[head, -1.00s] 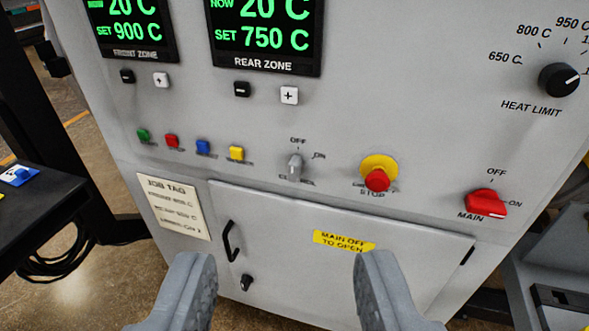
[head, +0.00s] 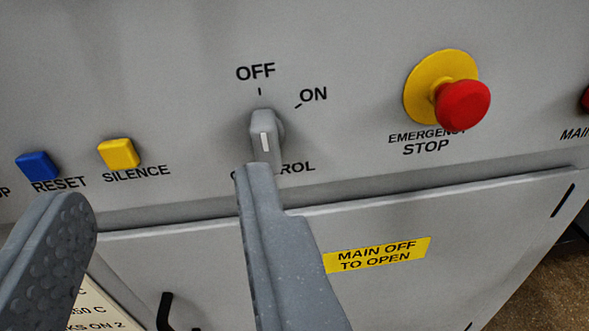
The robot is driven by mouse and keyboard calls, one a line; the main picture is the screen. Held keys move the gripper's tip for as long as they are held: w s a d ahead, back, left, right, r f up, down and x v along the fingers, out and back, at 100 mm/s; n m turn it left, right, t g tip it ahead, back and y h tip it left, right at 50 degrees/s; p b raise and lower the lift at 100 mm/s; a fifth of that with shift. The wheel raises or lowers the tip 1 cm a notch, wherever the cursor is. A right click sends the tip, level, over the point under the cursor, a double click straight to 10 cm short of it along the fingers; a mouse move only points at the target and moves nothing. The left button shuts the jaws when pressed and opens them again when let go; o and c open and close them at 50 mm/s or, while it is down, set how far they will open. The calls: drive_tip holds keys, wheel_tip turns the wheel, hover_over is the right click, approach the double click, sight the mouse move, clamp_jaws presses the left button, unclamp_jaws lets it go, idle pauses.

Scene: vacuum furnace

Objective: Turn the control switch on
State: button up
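The control switch (head: 266,128) is a small grey knob on the grey panel. Its white mark points up towards OFF; ON is printed to its upper right. My gripper (head: 157,190) is open and empty, its fingers wide apart. The right finger's tip is at the knob's lower end in the picture and covers part of the CONTROL label. I cannot tell whether it touches the knob. The left finger is at the far left, below the blue button. The knob is not between the fingers.
The red emergency stop button (head: 462,104) on its yellow base sticks out right of the switch. The yellow SILENCE button (head: 119,153) and blue RESET button (head: 38,166) are to the left. A door with a yellow label (head: 377,254) is below.

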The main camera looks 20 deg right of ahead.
sight(265, 151)
wheel_tip(265, 151, down, 7)
drive_tip(key=d+h+p, duration=0.1)
drive_tip(key=d+h, duration=0.1)
drive_tip(key=h, duration=0.1)
drive_tip(key=shift+m, duration=0.3)
drive_tip(key=p+x, duration=0.1)
drive_tip(key=x, duration=1.3)
drive_tip(key=shift+w+f, duration=0.1)
clamp_jaws()
